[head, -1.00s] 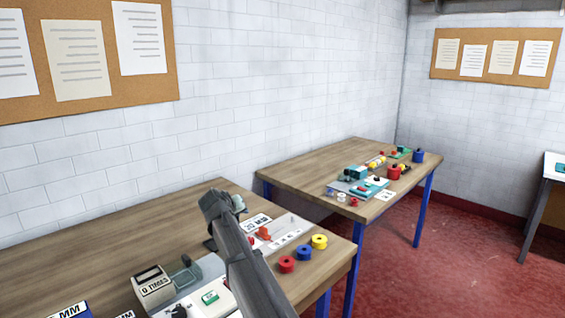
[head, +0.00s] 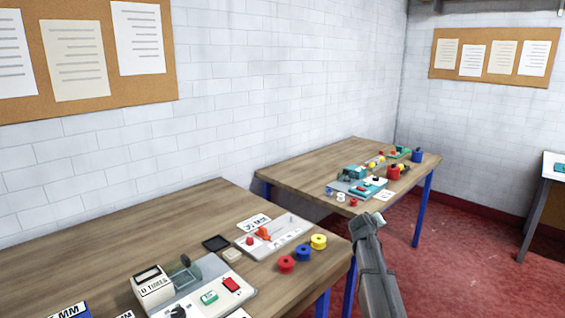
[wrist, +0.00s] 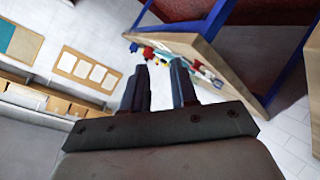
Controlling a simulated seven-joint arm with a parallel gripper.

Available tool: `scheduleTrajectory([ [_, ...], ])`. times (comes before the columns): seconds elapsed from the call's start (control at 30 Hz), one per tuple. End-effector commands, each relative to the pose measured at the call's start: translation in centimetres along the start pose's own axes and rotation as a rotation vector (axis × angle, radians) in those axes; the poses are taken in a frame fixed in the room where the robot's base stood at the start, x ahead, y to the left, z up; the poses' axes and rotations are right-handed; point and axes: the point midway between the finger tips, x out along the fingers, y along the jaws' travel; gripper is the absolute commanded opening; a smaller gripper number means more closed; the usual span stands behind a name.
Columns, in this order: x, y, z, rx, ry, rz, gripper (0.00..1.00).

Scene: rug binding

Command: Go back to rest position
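My gripper (wrist: 161,80) shows in the wrist view with its two dark fingers apart and nothing between them. It is open and in the air, away from any surface. In the head view my grey arm (head: 374,268) rises from the bottom edge, right of the near table (head: 120,238) and in front of the red floor. I cannot make out the fingers there.
On the near table are a cream box marked TIMES (head: 153,287), a grey tray (head: 290,232), and a red spool (head: 286,264), a blue spool (head: 303,252) and a yellow spool (head: 318,241). A second table (head: 290,178) with several coloured parts stands behind.

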Motion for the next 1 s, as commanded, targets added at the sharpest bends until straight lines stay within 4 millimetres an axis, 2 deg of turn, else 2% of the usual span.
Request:
scheduleTrajectory([
  [0.03, 0.8, 1.3, 2.0, 0.002, -0.013, 0.01, 0.28],
  [0.1, 1.8, 2.5, 4.5, 0.001, -0.027, 0.018, 0.28],
  [0.17, 2.6, 3.0, 7.1, 0.003, -0.049, 0.018, 0.28],
  [0.2, 3.0, 3.0, 8.9, 0.005, -0.065, 0.013, 0.28],
  [0.27, 3.5, 2.2, 11.1, 0.007, -0.09, -0.001, 0.28],
  [0.37, 3.9, 0.3, 14.5, 0.013, -0.134, -0.033, 0.28],
  [0.47, 3.8, -2.5, 17.7, 0.02, -0.185, -0.074, 0.28],
  [0.67, 2.5, -9.7, 24.7, 0.034, -0.309, -0.179, 0.28],
  [0.87, -0.2, -17.0, 31.9, 0.043, -0.449, -0.289, 0.28],
  [1.0, -2.7, -21.6, 36.9, 0.045, -0.55, -0.361, 0.28],
])
